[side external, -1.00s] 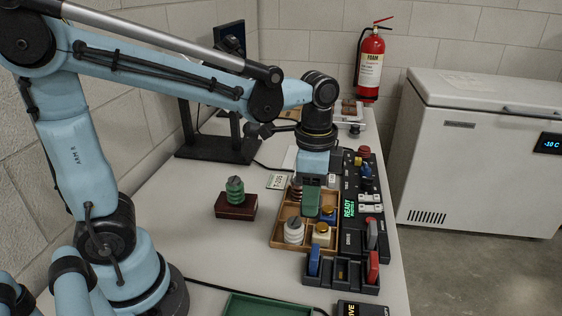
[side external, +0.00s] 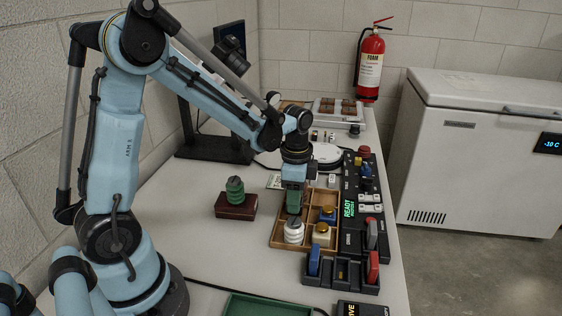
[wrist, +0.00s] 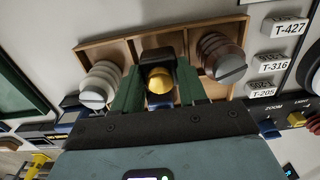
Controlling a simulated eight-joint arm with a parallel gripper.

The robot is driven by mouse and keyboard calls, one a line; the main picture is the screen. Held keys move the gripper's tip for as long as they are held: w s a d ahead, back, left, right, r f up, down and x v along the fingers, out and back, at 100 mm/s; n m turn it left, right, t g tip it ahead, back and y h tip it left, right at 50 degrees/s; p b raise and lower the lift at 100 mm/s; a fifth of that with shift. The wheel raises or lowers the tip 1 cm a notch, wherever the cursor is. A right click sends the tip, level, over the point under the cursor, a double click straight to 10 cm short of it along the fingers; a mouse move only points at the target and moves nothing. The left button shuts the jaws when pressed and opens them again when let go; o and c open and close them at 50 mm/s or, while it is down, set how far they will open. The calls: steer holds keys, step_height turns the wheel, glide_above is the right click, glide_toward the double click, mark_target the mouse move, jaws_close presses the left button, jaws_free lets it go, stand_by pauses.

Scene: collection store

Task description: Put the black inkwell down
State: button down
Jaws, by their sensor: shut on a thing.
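My gripper (side external: 294,209) points down over the left column of a wooden compartment tray (side external: 277,242), just behind a white ribbed insulator (side external: 294,232). In the wrist view, my gripper (wrist: 158,76) has its green fingers shut on the black inkwell (wrist: 158,56), which has a yellow cap. It lies between the white ribbed insulator (wrist: 98,85) on the left and a brown ribbed insulator (wrist: 221,57) on the right. The inkwell is hidden by my gripper in the side view. I cannot tell whether it touches the tray floor.
A blue inkwell (side external: 327,214) and a cream one (side external: 322,236) stand in the tray's right column. A green insulator on a brown block (side external: 236,205) stands to the left. A black console (side external: 349,215) and a dark slotted rack (side external: 341,284) border the tray.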

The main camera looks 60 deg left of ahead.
steer(key=shift+f, duration=0.65)
steer(key=shift+f, duration=0.1)
steer(key=c, duration=0.6)
jaws_free()
step_height(320, 180, up, 12)
steer(key=shift+s+d+n+t, duration=0.9)
steer(key=shift+s+n+t, duration=0.3)
steer(key=shift+s+n, duration=0.25)
steer(key=shift+s+d+n+t, duration=0.95)
steer(key=shift+s+n+t, duration=0.25)
steer(key=shift+n, duration=0.35)
steer(key=shift+s+d+n+t, duration=0.9)
steer(key=shift+s+n+t, duration=0.3)
steer(key=shift+s+n, duration=0.25)
steer(key=shift+w, duration=0.1)
